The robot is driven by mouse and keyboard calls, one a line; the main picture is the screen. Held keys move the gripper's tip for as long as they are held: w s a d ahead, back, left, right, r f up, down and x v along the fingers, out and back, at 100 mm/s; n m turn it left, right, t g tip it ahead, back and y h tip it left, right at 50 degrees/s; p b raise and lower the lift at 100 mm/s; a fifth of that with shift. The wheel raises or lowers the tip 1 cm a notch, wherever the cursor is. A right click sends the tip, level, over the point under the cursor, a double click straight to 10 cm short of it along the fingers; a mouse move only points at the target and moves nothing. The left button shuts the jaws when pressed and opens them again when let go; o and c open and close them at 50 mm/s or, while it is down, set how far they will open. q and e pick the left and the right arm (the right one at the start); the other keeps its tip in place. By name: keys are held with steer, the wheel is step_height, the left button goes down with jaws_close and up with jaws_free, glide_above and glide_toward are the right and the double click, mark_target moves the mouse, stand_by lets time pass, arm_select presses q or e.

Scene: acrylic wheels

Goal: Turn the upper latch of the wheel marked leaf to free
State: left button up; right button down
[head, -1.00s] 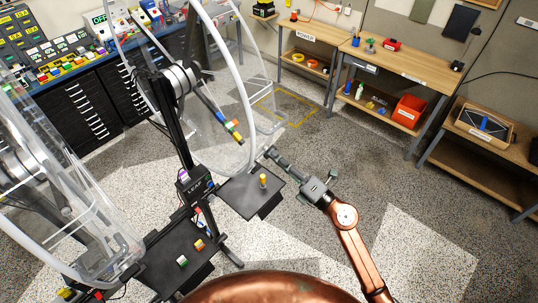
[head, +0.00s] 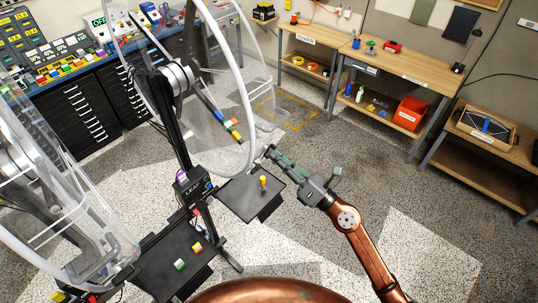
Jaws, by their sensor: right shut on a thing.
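The wheel marked leaf is a large clear acrylic wheel (head: 246,95) on a black stand, with a LEAF label (head: 193,190) at its lower part. A striped coloured piece (head: 232,127) shows at the end of a bar inside its rim. I cannot tell the upper latch apart at this size. My right gripper (head: 270,153) is just right of the rim's lower part, above a black tray (head: 236,197). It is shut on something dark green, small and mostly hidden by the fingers. My left gripper is out of view.
A yellow peg (head: 263,181) stands on the black tray. Another black tray (head: 165,258) holds small coloured blocks. A second clear wheel (head: 60,215) stands at the left. Wooden benches (head: 420,75) line the back right. The floor to the right is open.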

steer(key=n+b, duration=0.1)
steer(key=n, duration=0.2)
stand_by(0.4)
steer(key=n+b, duration=0.2)
steer(key=n, duration=0.2)
steer(key=shift+f, duration=0.1)
steer(key=c, duration=1.9)
jaws_free()
steer(key=shift+d, duration=0.1)
